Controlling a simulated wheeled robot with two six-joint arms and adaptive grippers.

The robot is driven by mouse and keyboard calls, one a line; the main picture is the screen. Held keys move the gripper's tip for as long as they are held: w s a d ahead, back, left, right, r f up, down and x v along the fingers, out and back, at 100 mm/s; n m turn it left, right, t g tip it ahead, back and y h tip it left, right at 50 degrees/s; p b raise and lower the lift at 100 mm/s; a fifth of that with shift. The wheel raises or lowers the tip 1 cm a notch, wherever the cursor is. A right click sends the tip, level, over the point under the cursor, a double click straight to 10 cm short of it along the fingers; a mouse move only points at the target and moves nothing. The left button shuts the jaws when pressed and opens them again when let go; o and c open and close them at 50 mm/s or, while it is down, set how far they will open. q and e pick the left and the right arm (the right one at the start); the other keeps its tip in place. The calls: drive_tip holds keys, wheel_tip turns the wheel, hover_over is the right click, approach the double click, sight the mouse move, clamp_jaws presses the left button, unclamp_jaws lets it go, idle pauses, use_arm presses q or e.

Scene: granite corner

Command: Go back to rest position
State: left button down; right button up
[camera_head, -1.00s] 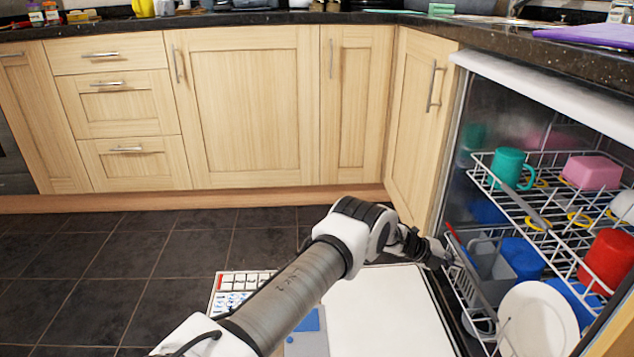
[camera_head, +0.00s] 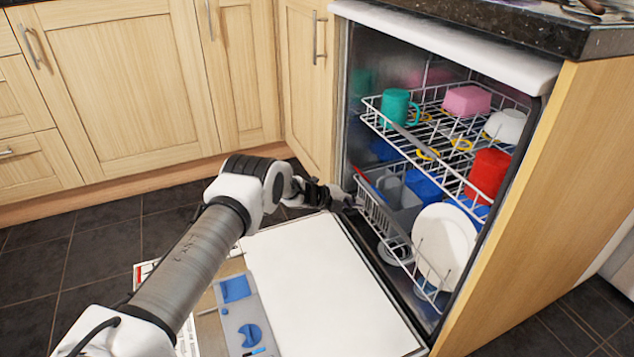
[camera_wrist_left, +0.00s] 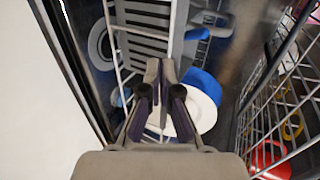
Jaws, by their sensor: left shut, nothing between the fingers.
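My left gripper (camera_head: 350,200) is at the left front edge of the open dishwasher's lower rack (camera_head: 375,215). Its fingers are shut with nothing between them. In the left wrist view the closed fingertips (camera_wrist_left: 160,72) point down toward the lower rack, over a white plate (camera_wrist_left: 197,108); I cannot tell whether they touch the rack. My right gripper is not in view.
The dishwasher's open door (camera_head: 320,295) lies flat beneath my left arm. Wooden cabinets stand behind.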

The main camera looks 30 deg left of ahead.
use_arm(q)
drive_tip(key=p+v, duration=0.4)
drive_tip(key=v, duration=0.5)
drive_tip(key=shift+s+r+p, duration=0.25)
drive_tip(key=shift+p, duration=0.05)
